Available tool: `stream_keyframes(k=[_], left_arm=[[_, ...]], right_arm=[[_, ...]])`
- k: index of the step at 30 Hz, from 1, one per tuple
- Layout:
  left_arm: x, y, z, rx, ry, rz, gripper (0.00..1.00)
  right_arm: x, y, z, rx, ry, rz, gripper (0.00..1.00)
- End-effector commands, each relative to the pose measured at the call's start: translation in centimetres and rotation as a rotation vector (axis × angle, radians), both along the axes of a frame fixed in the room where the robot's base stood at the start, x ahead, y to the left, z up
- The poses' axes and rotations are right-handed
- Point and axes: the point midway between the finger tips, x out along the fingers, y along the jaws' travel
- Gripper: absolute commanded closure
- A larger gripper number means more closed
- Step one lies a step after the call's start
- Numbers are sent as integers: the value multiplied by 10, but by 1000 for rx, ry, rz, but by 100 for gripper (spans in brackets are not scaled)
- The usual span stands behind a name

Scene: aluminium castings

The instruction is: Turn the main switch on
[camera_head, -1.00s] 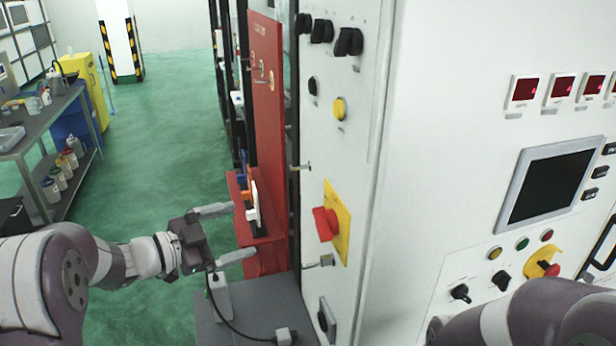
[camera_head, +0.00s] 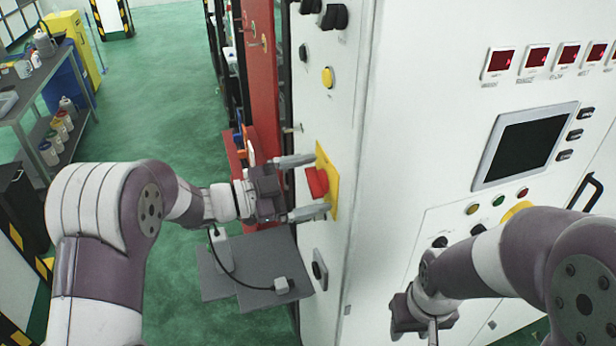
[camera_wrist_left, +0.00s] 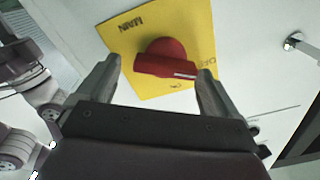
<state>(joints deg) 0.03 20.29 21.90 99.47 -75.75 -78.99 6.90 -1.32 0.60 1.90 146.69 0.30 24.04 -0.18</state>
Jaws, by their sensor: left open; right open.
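The main switch is a red rotary knob (camera_head: 317,182) on a yellow plate (camera_head: 334,183) on the side of the white cabinet. In the left wrist view the red knob (camera_wrist_left: 166,60) sits on the yellow plate (camera_wrist_left: 128,40), which reads "MAIN". My left gripper (camera_head: 308,186) is open, its fingers pointing at the plate, one above and one below the knob. In the left wrist view the knob lies between and beyond the two fingertips (camera_wrist_left: 160,75); I cannot tell whether they touch it. My right gripper (camera_head: 425,325) is at the lower right in front of the cabinet, its fingers mostly hidden.
The white cabinet (camera_head: 400,150) carries a dark screen (camera_head: 524,146), red displays and several buttons. A yellow button (camera_head: 328,77) and black knobs sit above the switch. A red stand (camera_head: 264,90) is behind my left gripper. A grey shelf (camera_head: 250,265) is below it.

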Motion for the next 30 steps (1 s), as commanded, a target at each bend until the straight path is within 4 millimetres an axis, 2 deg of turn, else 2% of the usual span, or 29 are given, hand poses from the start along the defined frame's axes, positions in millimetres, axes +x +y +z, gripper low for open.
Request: stream_keyframes(k=[5,10,11,22,26,30], left_arm=[[0,0,-1,1,0,1,6],[0,0,0,0,0,1,58],[0,0,0,-1,-1,2,61],[0,0,0,3,-29,0,62],[0,0,-2,19,-81,0,62],[-1,0,-5,46,-173,-1,62]], right_arm=[[0,0,-1,0,0,0,57],[0,0,-1,0,0,0,57],[0,0,-1,0,0,0,57],[0,0,-8,0,0,0,57],[0,0,-22,0,0,0,57],[0,0,-45,0,0,0,57]])
